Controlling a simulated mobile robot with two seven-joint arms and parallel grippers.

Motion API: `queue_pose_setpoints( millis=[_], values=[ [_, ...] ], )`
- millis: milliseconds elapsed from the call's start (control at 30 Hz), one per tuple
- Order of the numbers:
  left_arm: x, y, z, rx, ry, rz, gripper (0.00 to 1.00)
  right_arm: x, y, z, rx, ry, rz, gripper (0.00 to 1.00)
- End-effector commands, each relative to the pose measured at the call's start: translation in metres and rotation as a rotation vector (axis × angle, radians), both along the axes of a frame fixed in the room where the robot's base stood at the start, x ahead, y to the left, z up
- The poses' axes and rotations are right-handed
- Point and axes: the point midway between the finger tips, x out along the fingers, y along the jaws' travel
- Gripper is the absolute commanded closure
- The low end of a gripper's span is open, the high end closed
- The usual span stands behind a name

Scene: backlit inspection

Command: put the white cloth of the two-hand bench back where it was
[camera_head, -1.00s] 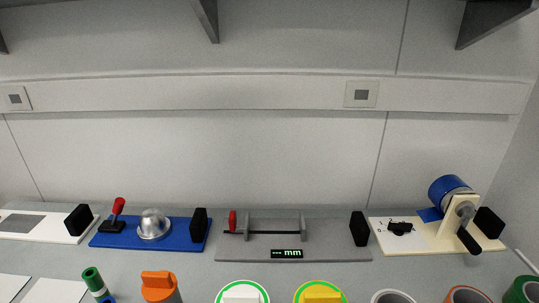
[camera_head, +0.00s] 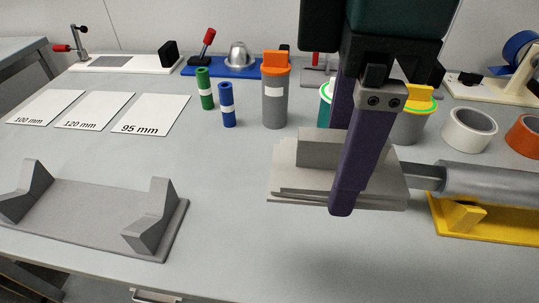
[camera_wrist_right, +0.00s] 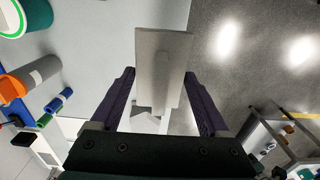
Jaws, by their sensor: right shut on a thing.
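My right gripper (camera_head: 345,200) comes down from the top of the head view, its purple fingers shut on a pale, layered pad with a raised block on top. I take this pad for the white cloth (camera_head: 288,188). It is flat and level, in front of the tubs; whether it touches the bench I cannot tell. In the right wrist view, the pale slab (camera_wrist_right: 165,55) extends beyond the fingers of the right gripper (camera_wrist_right: 165,80). The fingers hide part of the pad in the head view. My left gripper is not in view.
A grey cradle (camera_head: 85,215) stands empty at the front left. A yellow stand (camera_head: 490,225) with a grey cylinder (camera_head: 490,182) is close right of the pad. Behind are millimetre cards (camera_head: 150,113), blue and green tubes, an orange-lidded tub (camera_head: 274,100) and tape rolls.

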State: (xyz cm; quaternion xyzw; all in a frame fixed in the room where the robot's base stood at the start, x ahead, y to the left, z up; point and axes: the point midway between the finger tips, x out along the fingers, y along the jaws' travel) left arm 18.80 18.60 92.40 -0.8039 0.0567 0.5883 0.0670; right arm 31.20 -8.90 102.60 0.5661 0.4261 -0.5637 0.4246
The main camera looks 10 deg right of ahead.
Motion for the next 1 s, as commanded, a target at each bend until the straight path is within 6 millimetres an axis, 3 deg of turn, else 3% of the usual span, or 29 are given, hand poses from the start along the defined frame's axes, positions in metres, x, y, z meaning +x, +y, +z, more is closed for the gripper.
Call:
queue_pose_setpoints(
  millis=[400, 900, 1000],
  values=[
    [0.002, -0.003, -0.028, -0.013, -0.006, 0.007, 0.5, -0.002, -0.001, -0.12, -0.003, 0.006, 0.0, 0.66],
    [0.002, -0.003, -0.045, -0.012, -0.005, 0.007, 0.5, -0.001, 0.0, -0.186, -0.002, 0.003, 0.001, 0.66],
    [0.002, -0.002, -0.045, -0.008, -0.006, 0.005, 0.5, -0.001, -0.001, -0.189, -0.002, 0.001, 0.002, 0.66]
  ],
)
